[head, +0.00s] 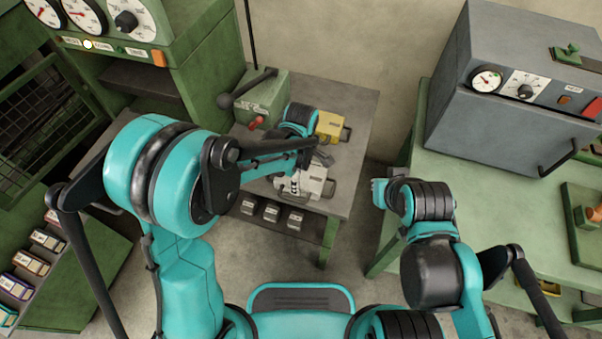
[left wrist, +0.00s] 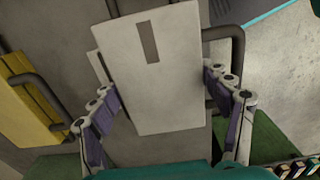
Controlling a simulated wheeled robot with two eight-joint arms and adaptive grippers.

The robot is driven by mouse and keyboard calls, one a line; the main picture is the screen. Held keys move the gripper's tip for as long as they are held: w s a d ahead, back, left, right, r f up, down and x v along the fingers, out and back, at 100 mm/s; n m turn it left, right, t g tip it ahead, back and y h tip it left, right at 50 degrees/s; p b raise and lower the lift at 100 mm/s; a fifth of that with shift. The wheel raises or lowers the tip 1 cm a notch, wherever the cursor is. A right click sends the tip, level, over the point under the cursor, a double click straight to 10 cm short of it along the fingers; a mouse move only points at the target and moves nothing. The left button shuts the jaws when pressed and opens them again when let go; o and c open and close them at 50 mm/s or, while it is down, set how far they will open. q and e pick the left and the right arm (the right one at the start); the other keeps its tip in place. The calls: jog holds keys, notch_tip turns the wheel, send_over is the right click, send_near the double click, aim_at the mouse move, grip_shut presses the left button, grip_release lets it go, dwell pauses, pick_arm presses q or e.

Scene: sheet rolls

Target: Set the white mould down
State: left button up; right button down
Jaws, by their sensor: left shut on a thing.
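The white mould (left wrist: 155,85) is a pale block with a dark slot in its upper face and a dark bent handle at its right. In the left wrist view it lies between the two fingers of my left gripper (left wrist: 163,88), which is shut on it. In the head view the white mould (head: 315,180) is over the grey table (head: 347,122), partly hidden by my left gripper (head: 298,184). I cannot tell whether it touches the top. My right gripper (head: 381,191) is only partly visible, beside the green bench, its fingers unclear.
A yellow mould (head: 329,125) stands behind the white one, to the left in the wrist view. A green machine (head: 258,98) with a lever is at the table's back left. Several small blocks (head: 270,211) sit on the lower shelf. The green bench (head: 440,172) holds a grey oven.

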pick_arm(q)
jog(key=o, duration=1.4)
jog(key=shift+f, duration=0.15)
jog(key=o, duration=0.5)
jog(key=shift+r, duration=0.35)
notch_tip(320, 180, up, 12)
jog(key=p, duration=0.4)
jog(key=shift+f, duration=0.1)
